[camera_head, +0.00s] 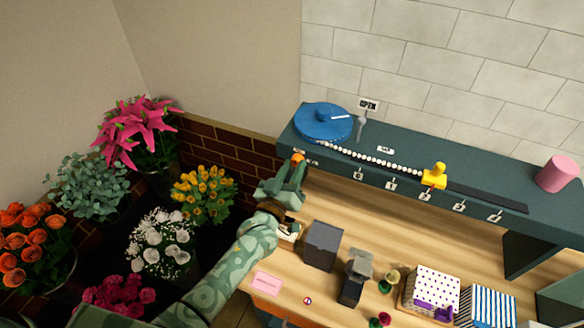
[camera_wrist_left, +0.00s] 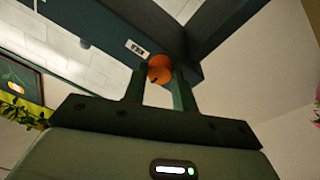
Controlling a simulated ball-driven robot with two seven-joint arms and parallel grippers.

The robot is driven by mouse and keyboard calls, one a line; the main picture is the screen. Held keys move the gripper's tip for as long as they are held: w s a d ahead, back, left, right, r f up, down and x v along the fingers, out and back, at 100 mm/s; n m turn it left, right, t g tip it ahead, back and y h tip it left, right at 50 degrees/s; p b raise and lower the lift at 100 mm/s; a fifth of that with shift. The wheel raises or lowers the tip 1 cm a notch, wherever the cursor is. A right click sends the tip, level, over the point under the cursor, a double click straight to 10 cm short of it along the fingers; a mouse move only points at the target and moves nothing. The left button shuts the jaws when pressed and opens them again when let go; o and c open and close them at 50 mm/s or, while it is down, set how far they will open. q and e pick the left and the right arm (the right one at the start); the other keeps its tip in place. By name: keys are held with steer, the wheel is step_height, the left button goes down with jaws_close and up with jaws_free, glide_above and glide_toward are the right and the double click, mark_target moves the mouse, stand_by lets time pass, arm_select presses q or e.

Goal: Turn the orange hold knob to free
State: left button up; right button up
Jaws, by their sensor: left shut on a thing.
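The orange hold knob (camera_head: 298,157) sits on the front face of the dark teal shelf, near its left end. My left gripper (camera_head: 295,169) reaches up to it from below, with its fingers closed on it. In the left wrist view the knob (camera_wrist_left: 160,67) is between the two fingertips, with a small dark mark on its face. A small white label (camera_wrist_left: 137,49) with dark lettering is beside it, too blurred to read surely. The fingers hide part of the knob, and I cannot tell which setting it points to. My right gripper is not in view.
On the shelf are a blue round disc (camera_head: 323,121), a bead row (camera_head: 370,158), a yellow slider (camera_head: 434,176) and a pink cylinder (camera_head: 557,173). Below, the wooden bench holds a dark grey block (camera_head: 322,245) and a dotted box (camera_head: 431,287). Flower buckets crowd the left.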

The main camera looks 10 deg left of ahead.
arm_select(q)
steer(key=shift+s+f+n, duration=0.1)
steer(key=shift+f+n, duration=0.05)
steer(key=shift+n, duration=0.45)
steer(key=o, duration=1)
steer(key=shift+c, duration=0.2)
steer(key=b+v, duration=0.1)
steer(key=v, duration=1.5)
steer(key=shift+d, duration=0.15)
steer(key=shift+s, duration=0.1)
